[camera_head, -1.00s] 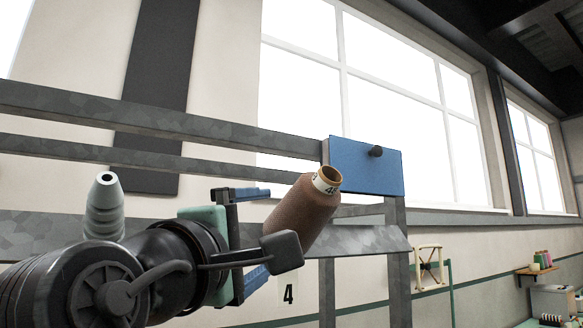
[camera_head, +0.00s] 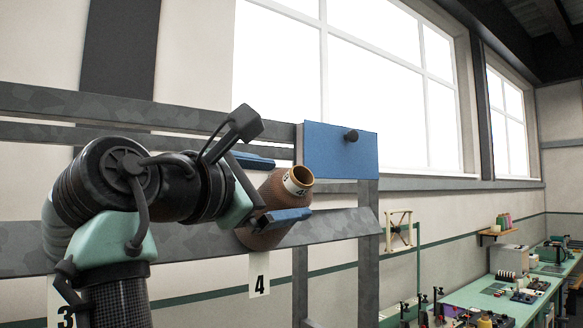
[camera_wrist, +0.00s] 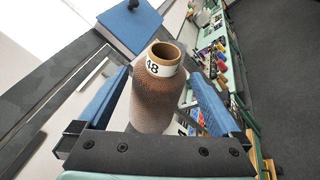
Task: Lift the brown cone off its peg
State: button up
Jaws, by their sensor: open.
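The brown cone (camera_head: 270,210) sits tilted on the grey metal rack, with a white numbered label and an open tan tube at its top. In the wrist view the cone (camera_wrist: 155,100) stands between the two blue fingers, its label reading "48". My gripper (camera_head: 270,190) is open around it, one finger on each side. In the wrist view a gap shows on the left side of the cone, and the right finger of my gripper (camera_wrist: 160,100) also looks apart from it. The peg is hidden inside the cone.
A blue panel (camera_head: 341,150) with a black knob is fixed to the rack just right of the cone. Grey rails (camera_head: 40,100) run behind my arm. A number 4 tag (camera_head: 259,275) hangs below. Green workbenches (camera_head: 480,295) stand far right.

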jog(key=p+x, duration=0.1)
jog(key=x, duration=0.2)
jog(key=shift+w+d+r+p, duration=0.1)
jog(key=shift+w+p, duration=0.05)
jog(key=shift+p, duration=0.2)
jog(key=shift+w+d, duration=0.2)
jog(key=shift+w, duration=0.1)
jog(key=shift+c, duration=0.2)
grip_shut()
jog(key=shift+s, duration=0.1)
jog(key=shift+s+d+r, duration=0.25)
jog(key=shift+s+r, duration=0.1)
dwell(0.3)
